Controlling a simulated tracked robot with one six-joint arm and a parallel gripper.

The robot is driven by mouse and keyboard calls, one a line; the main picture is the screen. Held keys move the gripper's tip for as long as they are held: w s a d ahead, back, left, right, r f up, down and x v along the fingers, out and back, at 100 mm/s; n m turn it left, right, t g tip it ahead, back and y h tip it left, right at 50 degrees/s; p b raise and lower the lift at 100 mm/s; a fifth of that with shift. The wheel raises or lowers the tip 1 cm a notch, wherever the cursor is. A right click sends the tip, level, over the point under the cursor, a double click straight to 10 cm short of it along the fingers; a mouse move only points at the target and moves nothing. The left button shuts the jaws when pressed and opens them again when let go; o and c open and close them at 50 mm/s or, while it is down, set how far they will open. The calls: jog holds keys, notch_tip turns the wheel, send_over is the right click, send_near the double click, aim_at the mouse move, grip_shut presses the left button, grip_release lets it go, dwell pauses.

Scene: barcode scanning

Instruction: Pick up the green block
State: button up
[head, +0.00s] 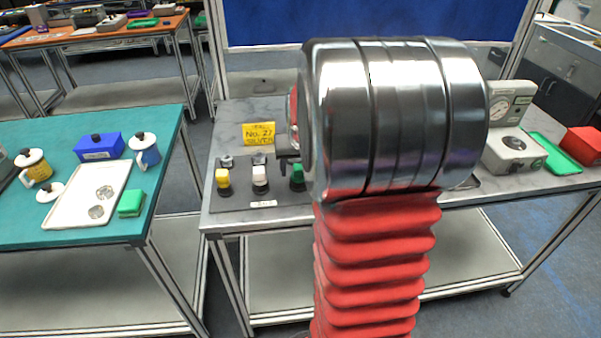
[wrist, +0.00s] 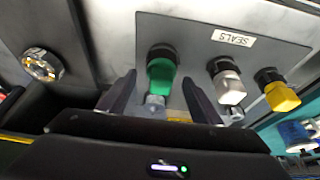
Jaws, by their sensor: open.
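A green block (head: 297,174) stands in a black holder on the grey plate (head: 263,198) at the left part of the grey bench, to the right of a white block (head: 260,177) and a yellow block (head: 223,180). In the wrist view the green block (wrist: 161,74) shows between the two fingers of my gripper (wrist: 159,80). My gripper is open and holds nothing; whether a finger touches the block I cannot tell. In the head view my arm hides most of the gripper. Another green box (head: 131,203) lies on the teal table.
A yellow sign (head: 258,134) stands behind the holders. A gauge device (head: 512,145) and a green tray (head: 554,153) are on the bench's right.

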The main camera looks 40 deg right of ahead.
aim_at(299, 167)
jog(key=shift+c, duration=0.2)
dwell(0.3)
jog(key=c, duration=1.1)
jog(key=shift+r, duration=0.1)
notch_tip(299, 167, up, 10)
jog(key=shift+f, duration=0.1)
dwell(0.6)
